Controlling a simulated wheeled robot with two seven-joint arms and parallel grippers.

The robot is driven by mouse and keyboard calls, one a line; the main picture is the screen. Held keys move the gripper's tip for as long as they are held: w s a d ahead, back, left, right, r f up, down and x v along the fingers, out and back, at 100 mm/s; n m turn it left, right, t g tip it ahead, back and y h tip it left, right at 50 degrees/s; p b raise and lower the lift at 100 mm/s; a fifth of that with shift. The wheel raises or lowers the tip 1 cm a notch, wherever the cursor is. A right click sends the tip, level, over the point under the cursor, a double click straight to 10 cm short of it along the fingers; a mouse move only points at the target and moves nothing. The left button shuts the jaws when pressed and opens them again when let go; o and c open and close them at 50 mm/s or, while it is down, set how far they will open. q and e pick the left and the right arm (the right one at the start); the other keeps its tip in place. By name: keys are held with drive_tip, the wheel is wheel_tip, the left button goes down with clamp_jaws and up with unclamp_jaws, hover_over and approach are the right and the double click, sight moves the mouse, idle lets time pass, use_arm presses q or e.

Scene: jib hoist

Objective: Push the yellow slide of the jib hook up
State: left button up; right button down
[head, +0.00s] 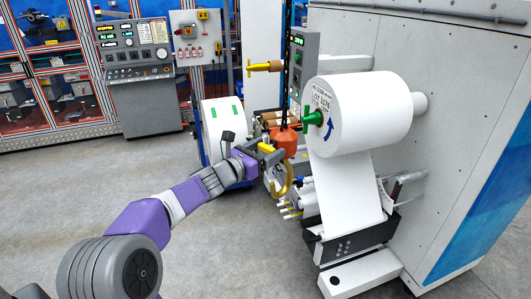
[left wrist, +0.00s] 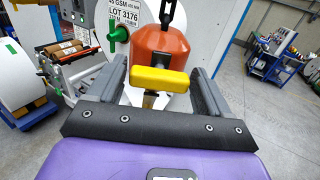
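The jib hook hangs on a dark chain: an orange block (head: 285,140) with a curved yellow hook (head: 284,187) below it. The yellow slide (head: 266,147) sticks out on the block's side facing my left gripper (head: 262,156). In the left wrist view the yellow slide (left wrist: 160,81) lies level between the two grey fingers, in front of the orange block (left wrist: 160,45). My left gripper (left wrist: 160,88) is open, its fingers wide apart on either side of the slide; whether either touches it is hard to tell. My right gripper is not in view.
A large white paper roll (head: 365,115) on a green-ended shaft stands close to the right of the hook, on a grey machine (head: 450,120). Another white roll (head: 222,130) stands behind my arm. A control console (head: 138,75) is at the back left. The floor at left is clear.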

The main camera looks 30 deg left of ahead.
use_arm(q)
drive_tip(key=shift+o, duration=0.6)
drive_tip(key=shift+s, duration=0.1)
drive_tip(key=shift+f, duration=0.1)
drive_tip(key=shift+s+a, duration=0.1)
drive_tip(key=shift+s, duration=0.1)
drive_tip(key=b+v, duration=0.1)
drive_tip(key=v, duration=0.6)
drive_tip(key=shift+s, duration=0.1)
